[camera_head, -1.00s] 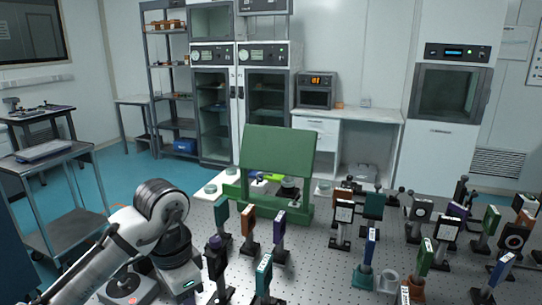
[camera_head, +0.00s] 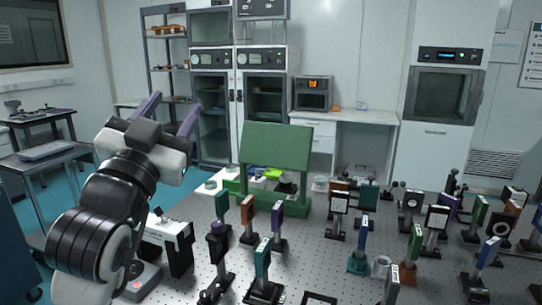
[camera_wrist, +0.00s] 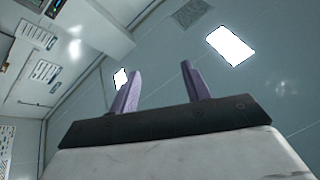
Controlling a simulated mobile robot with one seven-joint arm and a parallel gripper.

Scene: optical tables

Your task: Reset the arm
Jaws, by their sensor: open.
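My gripper (camera_head: 168,118) is raised at the left of the head view, above the left side of the optical table (camera_head: 208,210). Its two purple fingers point up and stand apart, with nothing between them. In the wrist view the fingers (camera_wrist: 160,88) are also spread and empty, with the ceiling and its lights behind them. My arm is folded upward and hides part of the table's left edge.
Several optic mounts on posts, such as a blue one (camera_head: 362,237), stand across the table. A green stand (camera_head: 277,150) is at the back. A grey cart (camera_head: 45,152) is at the left. Cabinets (camera_head: 265,90) and a small oven (camera_head: 312,94) line the back wall.

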